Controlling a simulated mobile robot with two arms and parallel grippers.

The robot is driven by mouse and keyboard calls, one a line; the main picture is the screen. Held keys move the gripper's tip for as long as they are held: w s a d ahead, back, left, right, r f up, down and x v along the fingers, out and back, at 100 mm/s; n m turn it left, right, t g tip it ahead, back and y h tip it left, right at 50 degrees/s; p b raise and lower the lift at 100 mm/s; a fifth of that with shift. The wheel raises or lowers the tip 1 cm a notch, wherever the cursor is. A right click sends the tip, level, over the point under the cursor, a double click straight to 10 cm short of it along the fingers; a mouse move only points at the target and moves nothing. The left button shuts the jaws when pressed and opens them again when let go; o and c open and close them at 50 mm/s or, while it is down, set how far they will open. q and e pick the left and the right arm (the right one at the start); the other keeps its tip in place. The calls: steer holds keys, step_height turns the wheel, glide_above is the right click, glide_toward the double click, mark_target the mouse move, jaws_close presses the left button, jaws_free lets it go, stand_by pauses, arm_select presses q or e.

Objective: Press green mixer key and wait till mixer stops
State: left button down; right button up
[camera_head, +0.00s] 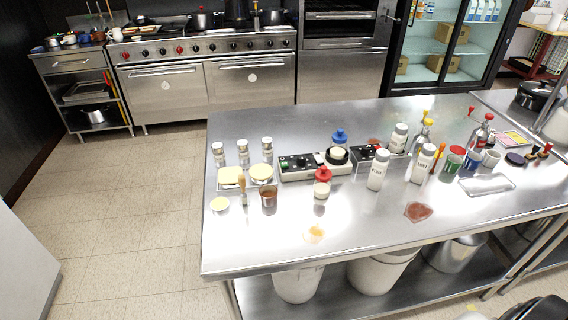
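Neither of my grippers is in view.
A white bottle (378,170) stands to the right.

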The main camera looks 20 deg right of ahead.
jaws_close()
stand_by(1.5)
